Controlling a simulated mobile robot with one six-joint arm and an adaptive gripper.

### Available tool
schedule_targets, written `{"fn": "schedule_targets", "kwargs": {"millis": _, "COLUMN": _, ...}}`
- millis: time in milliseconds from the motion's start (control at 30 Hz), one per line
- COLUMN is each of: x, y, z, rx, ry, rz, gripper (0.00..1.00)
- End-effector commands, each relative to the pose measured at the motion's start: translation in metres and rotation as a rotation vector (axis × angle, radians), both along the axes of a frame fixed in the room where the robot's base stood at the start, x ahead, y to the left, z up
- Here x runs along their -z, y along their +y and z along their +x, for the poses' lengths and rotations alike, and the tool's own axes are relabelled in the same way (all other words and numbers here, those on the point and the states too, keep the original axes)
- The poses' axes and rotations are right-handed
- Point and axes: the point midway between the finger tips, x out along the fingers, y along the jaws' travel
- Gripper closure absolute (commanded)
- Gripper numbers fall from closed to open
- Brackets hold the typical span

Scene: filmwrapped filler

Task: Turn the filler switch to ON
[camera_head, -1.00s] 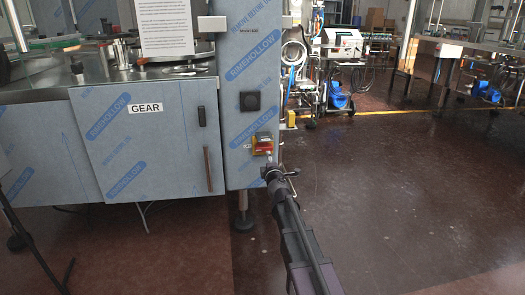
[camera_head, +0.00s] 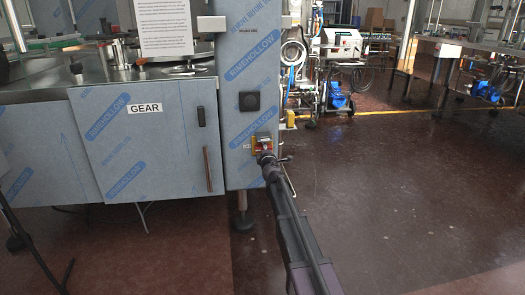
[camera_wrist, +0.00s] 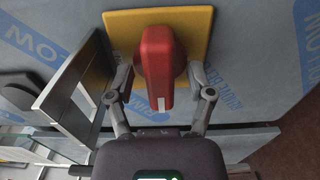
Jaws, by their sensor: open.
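The filler switch is a red rotary handle (camera_wrist: 158,68) on a yellow square plate (camera_wrist: 190,22), fixed to the film-wrapped machine column (camera_head: 247,85). In the wrist view the handle stands along the picture's vertical, with a white mark at its near end. My gripper (camera_wrist: 160,82) is open, with one finger on each side of the red handle. I cannot tell whether either finger touches it. In the head view my gripper (camera_head: 264,157) is at the switch and covers part of it; some of the yellow plate (camera_head: 262,138) shows above.
A grey cabinet labelled GEAR (camera_head: 145,130) stands left of the column, with a dark handle. A metal frame (camera_wrist: 75,90) is close left of my gripper in the wrist view. Open floor (camera_head: 370,200) lies right.

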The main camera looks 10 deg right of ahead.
Motion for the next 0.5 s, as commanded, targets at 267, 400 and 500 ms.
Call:
{"fn": "schedule_targets", "kwargs": {"millis": 267, "x": 0.0000, "y": 0.0006, "z": -0.0003, "rx": -0.001, "ry": 0.000, "rz": 0.000, "gripper": 0.70}}
{"fn": "schedule_targets", "kwargs": {"millis": 400, "x": 0.0000, "y": 0.0009, "z": -0.0002, "rx": -0.001, "ry": 0.000, "rz": 0.000, "gripper": 1.00}}
{"fn": "schedule_targets", "kwargs": {"millis": 500, "x": 0.0003, "y": 0.0062, "z": -0.0001, "rx": -0.004, "ry": 0.002, "rz": 0.012, "gripper": 1.00}}
